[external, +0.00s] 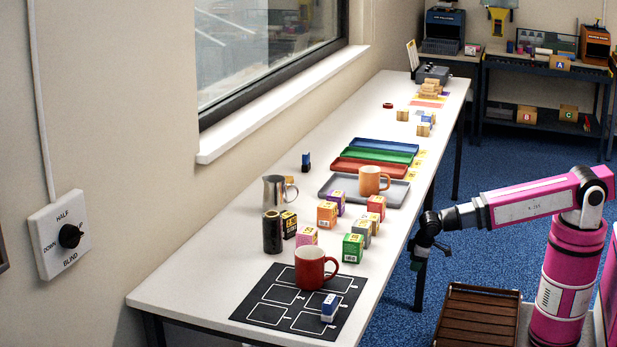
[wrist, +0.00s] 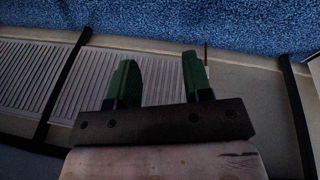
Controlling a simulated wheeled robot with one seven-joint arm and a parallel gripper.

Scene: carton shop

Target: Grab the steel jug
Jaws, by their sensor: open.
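The steel jug (external: 275,194) stands upright on the white table near the window wall, behind a dark cylinder and a dark box. It is not in the wrist view. My gripper (external: 419,257) hangs beyond the table's right edge, lower than the tabletop and well apart from the jug. In the wrist view my gripper (wrist: 158,78) shows two green fingers spread apart with nothing between them. That view shows blue carpet and a ribbed panel.
Between gripper and jug stand several small cartons (external: 352,248), a grey tray (external: 398,195) and an orange mug (external: 371,181). A dark cylinder (external: 272,232) stands just in front of the jug. A red mug (external: 312,268) sits on a black mat (external: 262,311).

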